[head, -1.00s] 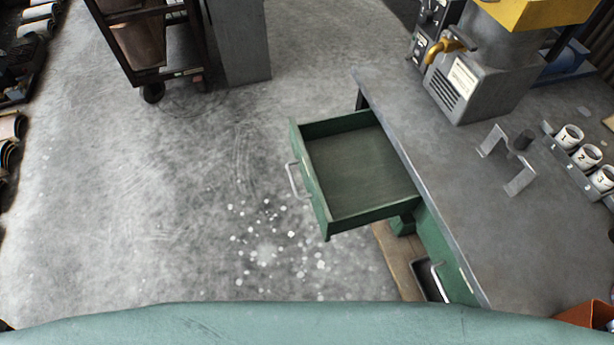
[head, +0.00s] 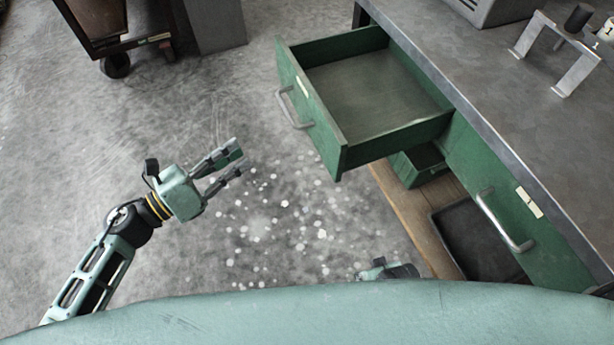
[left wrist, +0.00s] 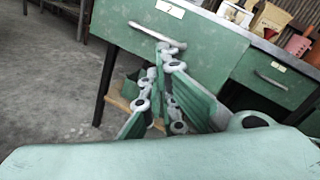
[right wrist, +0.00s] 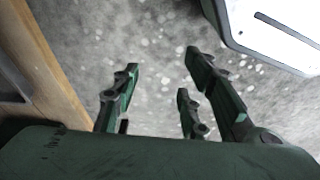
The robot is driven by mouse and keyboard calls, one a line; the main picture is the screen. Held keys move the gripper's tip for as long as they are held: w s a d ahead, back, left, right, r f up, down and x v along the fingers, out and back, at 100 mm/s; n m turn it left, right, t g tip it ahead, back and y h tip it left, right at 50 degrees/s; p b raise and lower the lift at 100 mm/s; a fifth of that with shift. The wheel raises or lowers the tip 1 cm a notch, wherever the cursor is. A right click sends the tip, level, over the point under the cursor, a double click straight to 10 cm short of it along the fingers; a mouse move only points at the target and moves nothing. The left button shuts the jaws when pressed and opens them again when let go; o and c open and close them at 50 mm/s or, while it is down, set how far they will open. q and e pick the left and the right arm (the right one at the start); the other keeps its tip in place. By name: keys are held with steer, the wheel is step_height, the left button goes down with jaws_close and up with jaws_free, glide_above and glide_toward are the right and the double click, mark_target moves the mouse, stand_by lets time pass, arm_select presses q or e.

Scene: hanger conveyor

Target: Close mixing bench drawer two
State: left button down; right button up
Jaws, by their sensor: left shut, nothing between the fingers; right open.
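The green drawer two (head: 305,108) is pulled well out of the mixing bench and is empty. Its front has a silver bar handle (head: 291,110) and faces left. In the left wrist view its front (left wrist: 120,22) carries a label that appears to read 2, with the handle (left wrist: 155,33) below. My left gripper (head: 238,161) is shut and empty, left of the drawer front and apart from it in the head view. My right gripper (right wrist: 160,75) is open and empty over the floor; only a small part of that arm shows at the head view's lower edge.
The grey bench top (head: 470,85) runs along the right, with a metal bracket (head: 560,50) on it. A second drawer (head: 515,215) is shut. A wooden lower shelf (head: 410,215) holds a dark tray. A cart (head: 115,35) stands upper left. The speckled floor left of the drawer is clear.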

arm_select(q)
steer(key=s+d+r+m+g+h+b, duration=0.2)
steer(key=s+d+m+g, duration=0.3)
steer(key=m, duration=0.4)
steer(key=p, duration=0.2)
glide_toward(328, 150)
steer(key=x, duration=0.6)
steer(key=shift+d, duration=0.1)
steer(key=shift+w+d, duration=0.1)
steer(key=shift+d, duration=0.3)
arm_select(e)
step_height(328, 150, down, 6)
steer(key=s, duration=0.2)
steer(key=shift+a, duration=0.25)
steer(key=shift+s, duration=0.1)
